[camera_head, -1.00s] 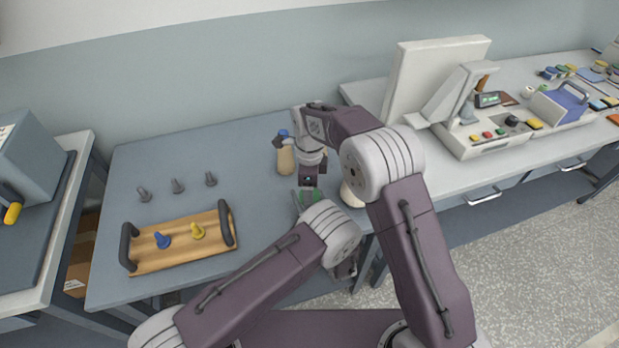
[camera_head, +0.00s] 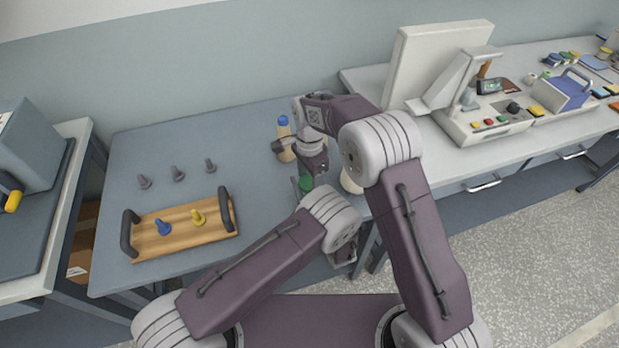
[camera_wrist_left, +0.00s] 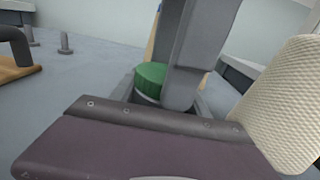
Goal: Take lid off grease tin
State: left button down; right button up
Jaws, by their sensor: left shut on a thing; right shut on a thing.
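The grease tin (camera_wrist_left: 146,99) shows in the left wrist view as a pale sliver under its green lid (camera_wrist_left: 152,75). The lid also shows in the head view (camera_head: 306,183), and I cannot tell whether there is a gap under it. My left gripper (camera_head: 303,188) is low at the tin, shut on it, its fingers partly hidden. My right gripper (camera_head: 311,174) comes down from above and is shut on the lid. Its grey fingers hide the right part of the lid in the left wrist view.
A bottle with a blue cap (camera_head: 284,135) stands just behind the grippers. A cream textured object (camera_wrist_left: 285,110) is close at the right. A wooden tray (camera_head: 180,245) with dark handles holds a blue and a yellow peg. Several grey pegs (camera_head: 178,173) stand behind it.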

jog(key=n, duration=0.6)
jog(key=shift+n, duration=0.4)
jog(key=n, duration=0.6)
jog(key=shift+n, duration=0.3)
jog(key=n, duration=0.6)
jog(key=shift+r+n, duration=0.1)
jog(key=shift+n, duration=0.2)
jog(key=n, duration=0.8)
jog(key=shift+n, duration=0.4)
jog(key=shift+r, duration=0.15)
jog(key=shift+r, duration=0.95)
